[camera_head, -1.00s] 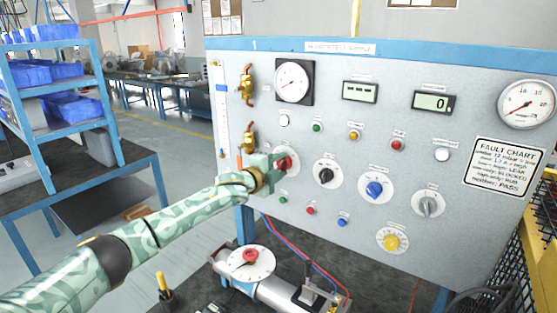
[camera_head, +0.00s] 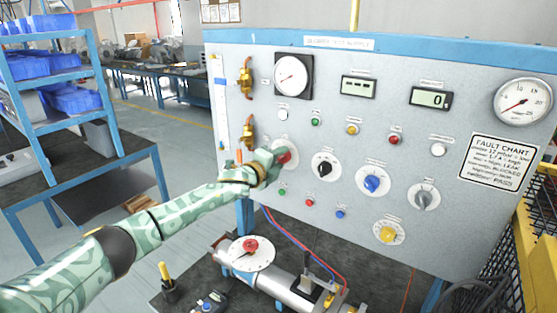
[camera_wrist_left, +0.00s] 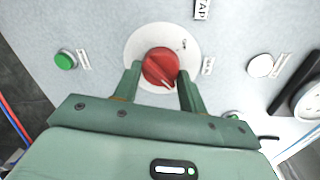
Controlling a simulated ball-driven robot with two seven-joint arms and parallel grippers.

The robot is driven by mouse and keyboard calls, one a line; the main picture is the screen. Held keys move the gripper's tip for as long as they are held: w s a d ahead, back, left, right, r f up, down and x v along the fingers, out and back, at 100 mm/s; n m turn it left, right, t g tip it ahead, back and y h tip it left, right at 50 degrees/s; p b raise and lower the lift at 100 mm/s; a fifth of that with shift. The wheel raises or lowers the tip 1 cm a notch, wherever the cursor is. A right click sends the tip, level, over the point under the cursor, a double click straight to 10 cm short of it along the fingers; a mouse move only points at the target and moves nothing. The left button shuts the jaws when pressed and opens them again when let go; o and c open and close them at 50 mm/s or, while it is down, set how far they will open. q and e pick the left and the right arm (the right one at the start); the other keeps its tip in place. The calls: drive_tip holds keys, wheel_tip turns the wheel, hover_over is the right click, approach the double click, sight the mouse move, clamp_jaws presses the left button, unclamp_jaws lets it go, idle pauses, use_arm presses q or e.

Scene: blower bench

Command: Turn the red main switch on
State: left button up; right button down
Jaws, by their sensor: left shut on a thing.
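The red main switch (camera_head: 283,155) is a round red knob on a white disc at the left of the grey panel (camera_head: 455,235). In the left wrist view the red knob (camera_wrist_left: 160,68) sits between my two green fingers, with a pale pointer line on its face. My left gripper (camera_head: 273,160) reaches the knob from the left and is shut on it; it also shows in the left wrist view (camera_wrist_left: 158,85). In the head view the gripper hides part of the knob and disc. My right gripper is not in view.
Black (camera_head: 324,168), blue (camera_head: 373,183), grey (camera_head: 425,197) and yellow (camera_head: 388,234) knobs lie to the right on the panel. Brass valves (camera_head: 246,78) are above left. A blower with a red-centred white disc (camera_head: 251,250) stands below. A blue shelf (camera_head: 103,100) is at far left.

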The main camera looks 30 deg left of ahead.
use_arm(q)
drive_tip(key=shift+f, duration=0.15)
drive_tip(key=o, duration=1)
drive_tip(key=shift+c, duration=0.2)
drive_tip(key=s+a+r+b, duration=0.1)
drive_tip(key=s+a, duration=0.1)
drive_tip(key=s, duration=1.4)
drive_tip(key=shift+r, duration=0.3)
drive_tip(key=shift+f, duration=0.1)
